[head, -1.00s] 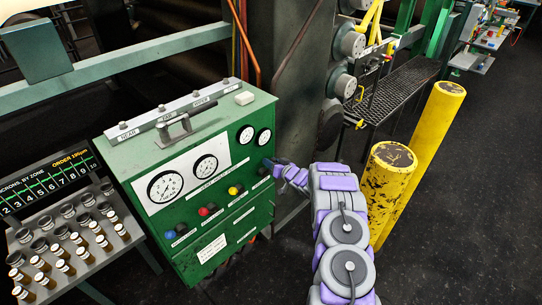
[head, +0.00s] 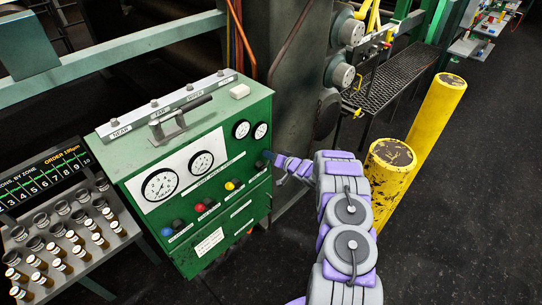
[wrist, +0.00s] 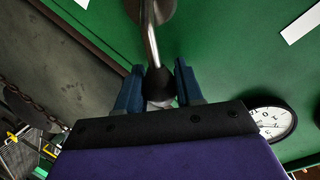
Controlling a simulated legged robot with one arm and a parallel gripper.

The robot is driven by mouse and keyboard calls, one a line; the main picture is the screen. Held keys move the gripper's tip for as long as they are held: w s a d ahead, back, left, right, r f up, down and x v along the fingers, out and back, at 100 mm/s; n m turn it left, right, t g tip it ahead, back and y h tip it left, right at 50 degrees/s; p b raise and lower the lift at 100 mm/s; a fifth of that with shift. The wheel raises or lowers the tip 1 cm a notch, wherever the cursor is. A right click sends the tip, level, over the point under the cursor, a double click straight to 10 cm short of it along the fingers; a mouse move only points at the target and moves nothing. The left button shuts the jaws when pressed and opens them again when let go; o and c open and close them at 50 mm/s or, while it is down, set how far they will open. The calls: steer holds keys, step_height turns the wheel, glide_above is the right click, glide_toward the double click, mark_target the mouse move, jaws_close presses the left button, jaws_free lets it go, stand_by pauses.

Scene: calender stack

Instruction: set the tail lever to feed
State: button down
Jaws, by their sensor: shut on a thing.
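A lever (wrist: 150,38) with a bright metal rod and a dark ball knob stands out from a green panel in the wrist view. My gripper (wrist: 158,90) has its two blue fingers on either side of the knob and is shut on it. In the head view my gripper (head: 268,156) is at the right end of the green control cabinet's front (head: 232,210), below the small gauges. There the lever is hidden by my gripper. I cannot read any label for the lever or its feed position.
The cabinet front carries several gauges (head: 160,185) and coloured knobs (head: 205,205). A grey handle (head: 172,130) is on its top. Yellow posts (head: 390,190) stand right of my arm. A rack of sample jars (head: 65,240) is at the left. Dark floor is open at the right.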

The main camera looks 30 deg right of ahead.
steer(key=shift+w+d+r, duration=0.1)
steer(key=shift+d+r, duration=0.05)
steer(key=shift+d, duration=0.05)
steer(key=c, duration=1.1)
jaws_free()
steer(key=shift+c, duration=0.2)
steer(key=o, duration=0.4)
steer(key=shift+d+f, duration=0.15)
steer(key=shift+f, duration=0.05)
steer(key=shift+c, duration=0.2)
steer(key=shift+r, duration=0.1)
steer(key=shift+r, duration=0.3)
steer(key=r, duration=0.2)
steer(key=shift+s+r, duration=0.3)
steer(key=shift+r, duration=0.1)
steer(key=s+a, duration=0.2)
steer(key=s, duration=0.5)
steer(key=s+a+r, duration=0.1)
steer(key=s+a, duration=0.1)
steer(key=s, duration=0.5)
steer(key=shift+s+a+r+b, duration=0.15)
steer(key=shift+s+a+b, duration=0.15)
steer(key=shift+s+a, duration=0.05)
